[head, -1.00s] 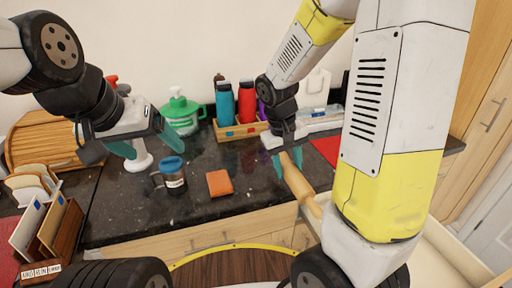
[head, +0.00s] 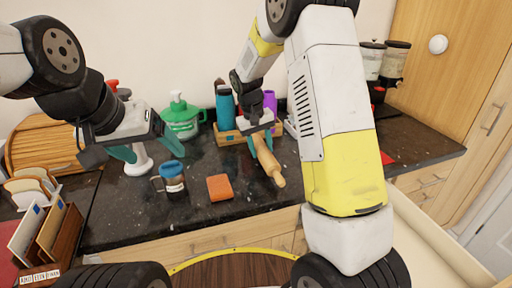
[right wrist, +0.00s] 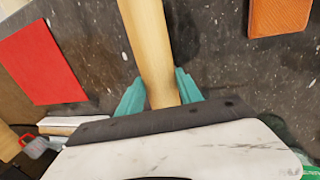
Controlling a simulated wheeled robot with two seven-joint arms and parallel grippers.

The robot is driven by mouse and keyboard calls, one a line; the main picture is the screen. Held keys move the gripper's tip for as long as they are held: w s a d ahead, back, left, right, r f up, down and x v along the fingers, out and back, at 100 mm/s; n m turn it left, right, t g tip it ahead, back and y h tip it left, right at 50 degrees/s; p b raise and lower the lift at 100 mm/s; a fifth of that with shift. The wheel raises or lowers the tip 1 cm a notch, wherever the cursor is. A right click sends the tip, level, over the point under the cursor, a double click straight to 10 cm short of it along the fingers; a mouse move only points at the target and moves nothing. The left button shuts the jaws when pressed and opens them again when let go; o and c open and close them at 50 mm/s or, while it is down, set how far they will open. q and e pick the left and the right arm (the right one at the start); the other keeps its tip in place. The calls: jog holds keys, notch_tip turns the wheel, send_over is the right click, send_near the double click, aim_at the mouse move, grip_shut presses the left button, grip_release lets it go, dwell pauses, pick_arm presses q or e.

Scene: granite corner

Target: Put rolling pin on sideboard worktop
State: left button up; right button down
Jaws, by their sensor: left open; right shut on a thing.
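The wooden rolling pin (head: 268,160) is held in my right gripper (head: 262,137), with one handle end pointing toward the front of the worktop. In the right wrist view the pin (right wrist: 150,42) runs between the teal fingers of the right gripper (right wrist: 158,92), which are closed around it. The pin is over the dark speckled sideboard worktop (head: 130,212); I cannot tell whether it touches. My left gripper (head: 147,146) is open and empty, above the left part of the worktop.
An orange sponge (head: 220,187) and a blue-lidded mug (head: 173,178) stand left of the pin. A wooden box with bottles (head: 225,100) and a green dispenser (head: 181,115) are behind. A red mat (right wrist: 42,63) lies to the pin's other side.

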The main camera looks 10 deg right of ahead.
aim_at(261, 155)
jog(key=shift+s+f, duration=0.1)
jog(key=shift+f, duration=1.4)
jog(key=shift+f, duration=0.1)
jog(key=c, duration=0.8)
grip_release()
notch_tip(261, 155, up, 11)
jog(key=a, duration=0.2)
jog(key=s+d+r+t+y, duration=0.2)
jog(key=s+d+r+y, duration=0.15)
jog(key=s+r, duration=0.8)
jog(key=s+d+m+t, duration=0.1)
jog(key=s+t, duration=0.2)
jog(key=s, duration=1.1)
jog(key=shift+s+d+f+m+t+y, duration=0.2)
jog(key=shift+s+d+m+t+y, duration=0.15)
jog(key=shift+s+t+y, duration=0.1)
